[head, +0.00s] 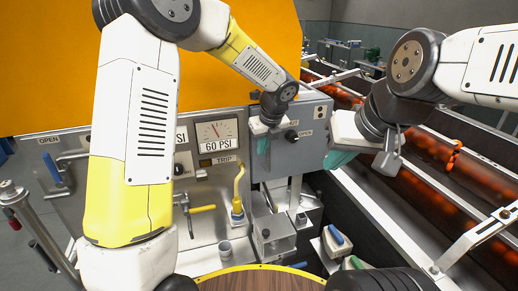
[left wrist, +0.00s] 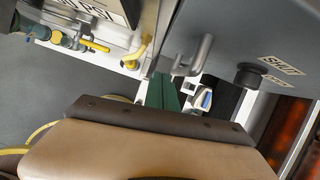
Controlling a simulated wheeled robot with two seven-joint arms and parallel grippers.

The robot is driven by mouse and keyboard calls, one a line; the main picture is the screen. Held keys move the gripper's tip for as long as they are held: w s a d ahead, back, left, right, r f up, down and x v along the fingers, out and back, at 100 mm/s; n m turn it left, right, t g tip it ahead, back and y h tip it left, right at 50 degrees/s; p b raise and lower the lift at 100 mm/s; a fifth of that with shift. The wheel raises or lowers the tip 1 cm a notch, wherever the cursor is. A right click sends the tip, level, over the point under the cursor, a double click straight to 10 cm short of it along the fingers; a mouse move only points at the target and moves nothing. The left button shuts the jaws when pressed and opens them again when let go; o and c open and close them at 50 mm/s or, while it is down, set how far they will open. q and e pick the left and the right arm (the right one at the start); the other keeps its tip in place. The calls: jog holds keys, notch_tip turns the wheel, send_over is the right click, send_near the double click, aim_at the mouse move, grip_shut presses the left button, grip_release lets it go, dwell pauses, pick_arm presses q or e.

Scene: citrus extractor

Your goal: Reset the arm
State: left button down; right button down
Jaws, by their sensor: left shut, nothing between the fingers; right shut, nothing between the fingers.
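My left arm comes in from the left of the head view, rises, and bends over to the right. Its gripper (head: 263,147) hangs in front of the grey switch box, fingers down, shut and empty. The left wrist view shows its green fingers (left wrist: 164,92) together, close to a metal handle (left wrist: 195,57) on the box; contact cannot be told. My right arm comes in from the right of the head view. Its gripper (head: 338,160), with teal fingers, is to the right of the switch box (head: 312,135), shut and empty, near the conveyor side.
The control panel has a 60 PSI gauge (head: 217,131), a yellow-handled valve (head: 239,188) and a blue OPEN lever (head: 72,160). A conveyor with orange fruit (head: 440,150) runs along the right behind a metal rail (head: 395,225). A round wooden top (head: 262,281) is at the bottom.

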pick_arm(q)
jog(key=s+a+r+n, duration=0.5)
jog(key=s+r+n, duration=0.15)
jog(key=r, duration=0.35)
jog(key=s+a+r+n+t+h, duration=0.1)
jog(key=s+a+n, duration=0.4)
jog(key=s+n, duration=0.5)
jog(key=s+a+r+n+t+h, duration=0.1)
jog(key=s+a+r+n+h, duration=0.1)
jog(key=s+n, duration=0.9)
jog(key=a+n+h, duration=0.1)
jog(key=a+n, duration=0.1)
jog(key=shift+a+r+n, duration=0.3)
jog(key=shift+a+n, duration=0.05)
jog(key=shift+s, duration=0.1)
